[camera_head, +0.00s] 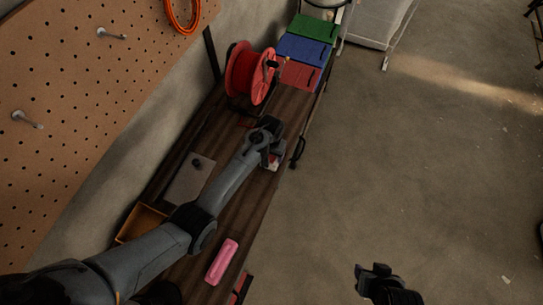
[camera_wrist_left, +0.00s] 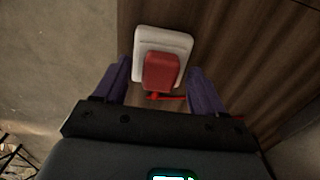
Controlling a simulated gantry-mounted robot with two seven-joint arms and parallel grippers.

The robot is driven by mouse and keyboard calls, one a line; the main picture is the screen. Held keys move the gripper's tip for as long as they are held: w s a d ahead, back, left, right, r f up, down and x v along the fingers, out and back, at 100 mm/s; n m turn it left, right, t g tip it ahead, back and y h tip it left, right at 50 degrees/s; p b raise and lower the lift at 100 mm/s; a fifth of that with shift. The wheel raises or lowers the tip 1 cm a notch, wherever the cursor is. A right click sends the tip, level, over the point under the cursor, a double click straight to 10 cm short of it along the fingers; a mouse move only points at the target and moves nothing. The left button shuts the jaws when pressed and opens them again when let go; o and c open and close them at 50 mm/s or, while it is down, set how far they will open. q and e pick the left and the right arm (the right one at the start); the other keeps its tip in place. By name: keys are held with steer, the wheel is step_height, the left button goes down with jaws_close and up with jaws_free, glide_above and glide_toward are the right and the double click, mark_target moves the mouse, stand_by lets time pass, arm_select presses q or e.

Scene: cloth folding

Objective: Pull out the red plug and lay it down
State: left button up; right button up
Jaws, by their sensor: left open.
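The red plug (camera_wrist_left: 160,71) sits in a white socket block (camera_wrist_left: 181,41) in the left wrist view. A thin red cord (camera_wrist_left: 173,97) runs from the plug. My left gripper (camera_wrist_left: 159,76) is open, with one purple finger on each side of the plug and a visible gap to it. In the head view my left gripper (camera_head: 271,160) is at the bench's right edge, over a small white patch of the socket; it mostly hides the plug there. My right gripper (camera_head: 374,270) is low in the head view, away from the bench; its jaws are unclear.
The narrow dark wooden bench (camera_head: 287,108) carries a red cable reel (camera_head: 243,73), blue, green and red bins (camera_head: 305,49), a grey plate (camera_head: 190,180), an orange tray (camera_head: 140,222) and a pink object (camera_head: 222,262). A pegboard (camera_head: 80,110) stands at left. Floor at right is clear.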

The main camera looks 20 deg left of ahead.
stand_by(0.5)
arm_select(q)
steer(key=shift+p, duration=0.3)
stand_by(0.4)
steer(key=shift+p, duration=0.3)
jaws_close()
stand_by(0.5)
steer(key=shift+r, duration=0.2)
